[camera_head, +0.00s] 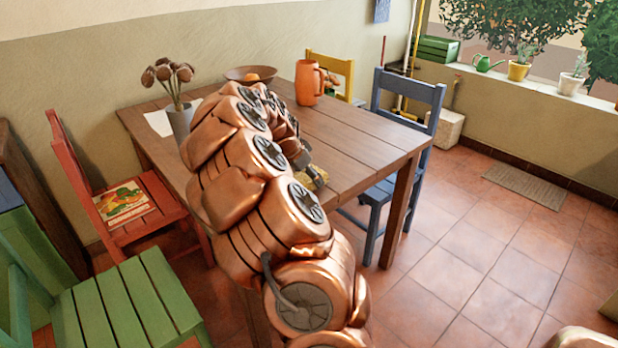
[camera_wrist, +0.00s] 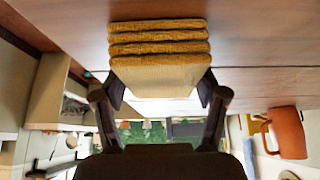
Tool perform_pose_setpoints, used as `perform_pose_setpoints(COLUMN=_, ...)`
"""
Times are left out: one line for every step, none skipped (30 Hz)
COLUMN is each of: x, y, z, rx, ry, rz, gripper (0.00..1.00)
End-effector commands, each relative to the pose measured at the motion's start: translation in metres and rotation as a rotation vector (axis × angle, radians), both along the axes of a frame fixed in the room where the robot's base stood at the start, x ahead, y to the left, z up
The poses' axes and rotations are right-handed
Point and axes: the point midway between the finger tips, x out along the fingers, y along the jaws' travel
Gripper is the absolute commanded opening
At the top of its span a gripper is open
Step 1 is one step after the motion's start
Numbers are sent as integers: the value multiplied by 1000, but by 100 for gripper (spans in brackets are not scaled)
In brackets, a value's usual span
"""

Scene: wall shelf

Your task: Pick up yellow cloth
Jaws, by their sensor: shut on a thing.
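The yellow cloth (camera_wrist: 158,72) is folded into a thick stack of layers and shows in the middle of the wrist view. My gripper (camera_wrist: 162,90) has one dark finger on each side of it and is shut on it. In the head view, a small part of my gripper (camera_head: 315,178) shows over the wooden table, right of my copper arm, with a bit of yellow beside it. My arm hides most of the cloth there. I cannot tell whether the cloth touches the table (camera_head: 365,145).
An orange pitcher (camera_head: 309,83) and a brown bowl (camera_head: 250,74) stand at the table's far side. A vase of dried flowers (camera_head: 179,118) is at the left. Red (camera_head: 140,205), green (camera_head: 125,305), blue (camera_head: 405,100) and yellow (camera_head: 335,68) chairs surround the table. The right floor is open.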

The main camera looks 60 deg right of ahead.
Motion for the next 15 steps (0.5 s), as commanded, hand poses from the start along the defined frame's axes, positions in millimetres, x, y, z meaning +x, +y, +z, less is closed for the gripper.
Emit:
perform_pose_setpoints(x=0, y=0, z=2, rx=-1, ry=0, rz=-1, gripper=45)
perform_pose_setpoints(x=-1, y=-1, z=3, rx=-1, ry=0, rz=-1, gripper=45)
perform_pose_setpoints(x=-1, y=-1, z=6, rx=-1, ry=0, rz=-2, gripper=45)
perform_pose_setpoints(x=-1, y=0, z=7, rx=0, ry=-1, rz=-2, gripper=45)
perform_pose_setpoints(x=0, y=0, z=10, rx=0, ry=-1, rz=-2, gripper=45)
perform_pose_setpoints(x=0, y=0, z=14, rx=0, ry=-1, rz=0, gripper=45)
perform_pose_setpoints(x=0, y=0, z=17, rx=-1, ry=-2, rz=-1, gripper=45)
perform_pose_setpoints(x=0, y=0, z=21, rx=-1, ry=-3, rz=-1, gripper=45)
perform_pose_setpoints(x=0, y=-1, z=26, rx=-1, ry=-3, rz=0, gripper=45)
perform_pose_setpoints(x=0, y=-1, z=29, rx=-2, ry=-3, rz=0, gripper=45)
perform_pose_setpoints(x=1, y=-1, z=33, rx=-1, ry=-3, rz=0, gripper=45)
perform_pose_setpoints(x=1, y=0, z=39, rx=-1, ry=-3, rz=0, gripper=45)
perform_pose_setpoints(x=1, y=0, z=43, rx=-1, ry=-3, rz=0, gripper=45)
perform_pose_setpoints(x=2, y=5, z=41, rx=0, ry=0, rz=1, gripper=45)
perform_pose_setpoints(x=4, y=11, z=41, rx=1, ry=1, rz=2, gripper=45)
